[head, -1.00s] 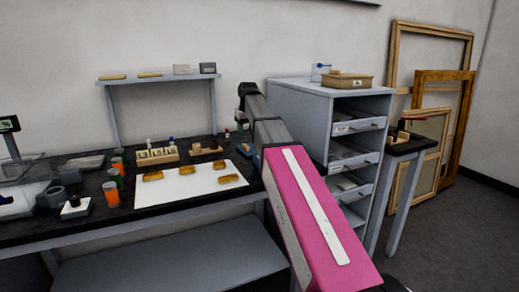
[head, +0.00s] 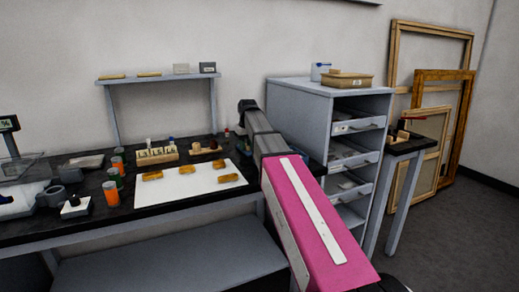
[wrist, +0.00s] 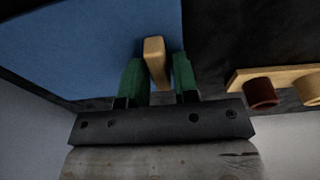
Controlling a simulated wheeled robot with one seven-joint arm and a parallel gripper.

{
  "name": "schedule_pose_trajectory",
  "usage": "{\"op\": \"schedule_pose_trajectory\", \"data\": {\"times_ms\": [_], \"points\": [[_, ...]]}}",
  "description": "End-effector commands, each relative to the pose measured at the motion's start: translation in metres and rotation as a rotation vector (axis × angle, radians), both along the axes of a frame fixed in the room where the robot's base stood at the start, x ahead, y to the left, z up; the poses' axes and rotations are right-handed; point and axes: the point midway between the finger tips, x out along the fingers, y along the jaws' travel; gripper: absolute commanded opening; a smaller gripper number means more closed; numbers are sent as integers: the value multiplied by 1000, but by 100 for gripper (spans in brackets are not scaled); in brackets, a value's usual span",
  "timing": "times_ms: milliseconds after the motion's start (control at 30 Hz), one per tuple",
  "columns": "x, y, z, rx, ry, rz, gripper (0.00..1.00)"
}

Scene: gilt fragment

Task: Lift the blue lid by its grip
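The blue lid (wrist: 95,45) fills the upper left of the wrist view as a broad flat blue surface. Its grip (wrist: 154,60) is a pale wooden bar that stands between the two green fingertips. My gripper (wrist: 159,78) is open around the grip. A gap shows between the grip and the right finger; the left finger is very close to it, and I cannot tell if it touches.
A wooden holder (wrist: 262,78) with round pieces lies right of my gripper in the wrist view. In the head view, a white sheet (head: 200,198) with several gilt pieces lies on the black bench. A grey drawer cabinet (head: 301,122) stands close behind my arm.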

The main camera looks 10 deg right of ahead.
Motion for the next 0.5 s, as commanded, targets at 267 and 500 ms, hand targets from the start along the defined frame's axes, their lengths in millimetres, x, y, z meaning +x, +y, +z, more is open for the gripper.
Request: {"op": "schedule_pose_trajectory", "data": {"times_ms": [267,500], "points": [[0,0,0,0,0,0,0],[0,0,4,0,-1,0,0]]}}
